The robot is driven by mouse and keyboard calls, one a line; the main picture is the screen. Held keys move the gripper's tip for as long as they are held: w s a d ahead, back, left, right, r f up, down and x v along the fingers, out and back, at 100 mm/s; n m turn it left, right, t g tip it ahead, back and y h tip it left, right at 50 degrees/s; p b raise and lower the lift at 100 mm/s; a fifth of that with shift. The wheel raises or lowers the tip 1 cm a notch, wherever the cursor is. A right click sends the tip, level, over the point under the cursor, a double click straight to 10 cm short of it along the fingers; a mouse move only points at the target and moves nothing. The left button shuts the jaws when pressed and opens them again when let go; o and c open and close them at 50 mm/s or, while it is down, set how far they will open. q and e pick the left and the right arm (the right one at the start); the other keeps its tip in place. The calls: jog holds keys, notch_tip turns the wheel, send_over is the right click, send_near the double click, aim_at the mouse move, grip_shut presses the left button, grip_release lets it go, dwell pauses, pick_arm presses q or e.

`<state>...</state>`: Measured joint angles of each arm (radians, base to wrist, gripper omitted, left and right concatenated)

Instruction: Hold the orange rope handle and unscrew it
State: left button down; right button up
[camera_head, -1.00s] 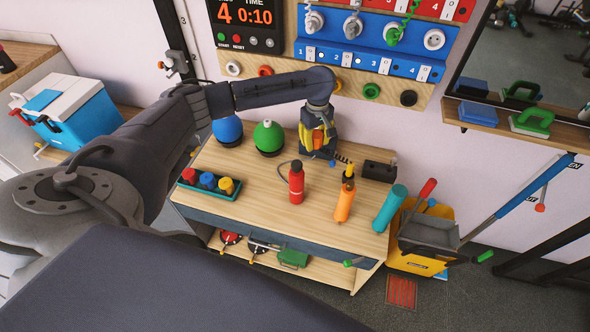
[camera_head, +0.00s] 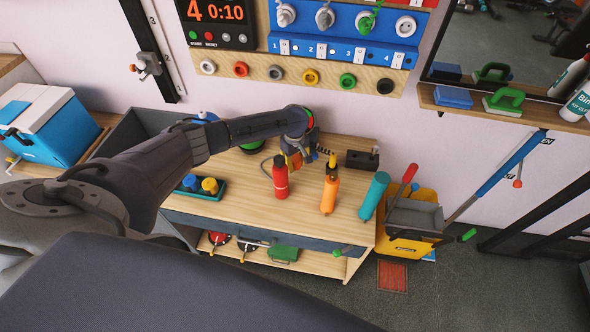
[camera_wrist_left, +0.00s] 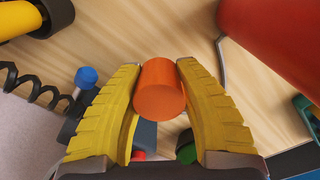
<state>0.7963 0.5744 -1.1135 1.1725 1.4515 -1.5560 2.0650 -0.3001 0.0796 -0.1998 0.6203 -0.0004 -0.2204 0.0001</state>
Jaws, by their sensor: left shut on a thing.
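My left gripper (camera_head: 297,161) is over the back of the wooden table, behind the red bottle (camera_head: 281,178). In the left wrist view its two yellow fingers (camera_wrist_left: 160,95) are shut on a short orange cylinder, which I take for the orange rope handle (camera_wrist_left: 159,87). Its round end faces the camera. The handle's far end and any rope joined to it are hidden. A thin grey cord (camera_wrist_left: 231,68) runs beside the red bottle in the left wrist view. My right gripper is not in view.
A black box (camera_head: 363,160) sits at the table's back. A tray (camera_head: 211,194) of weights is at left. Clear wood (camera_head: 250,206) lies in front.

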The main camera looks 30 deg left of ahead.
aim_at(295, 172)
pick_arm(q)
jog(key=shift+f, duration=2.05)
jog(key=shift+f, duration=0.15)
jog(key=c, duration=1)
grip_release()
